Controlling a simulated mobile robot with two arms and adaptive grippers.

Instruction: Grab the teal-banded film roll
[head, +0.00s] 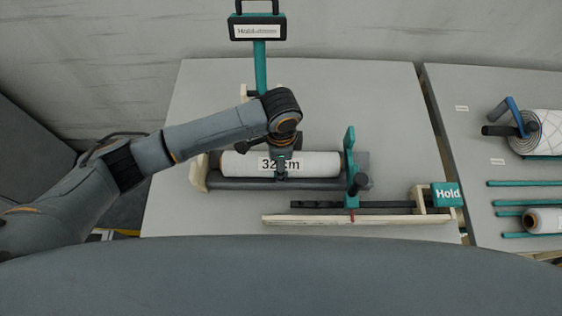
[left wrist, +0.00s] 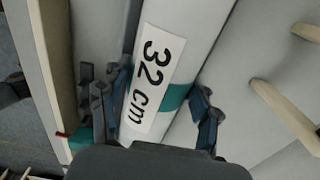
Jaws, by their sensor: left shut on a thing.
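The teal-banded film roll (head: 320,165) is white with a "32 cm" label and lies across a dark cradle (head: 270,184) on the grey table. In the left wrist view the roll (left wrist: 187,40) runs lengthwise, and its teal band (left wrist: 176,97) shows beside the label. My left gripper (head: 282,170) comes down onto the roll's middle from above. In the left wrist view the gripper's fingers (left wrist: 160,104) sit on either side of the roll at the band, shut on it. The fingers and wrist hide part of the roll. My right gripper is not in view.
A teal upright plate (head: 350,150) stands at the roll's right end. A teal signpost (head: 260,68) stands behind. The right table (head: 475,150) holds other rolls and teal rods.

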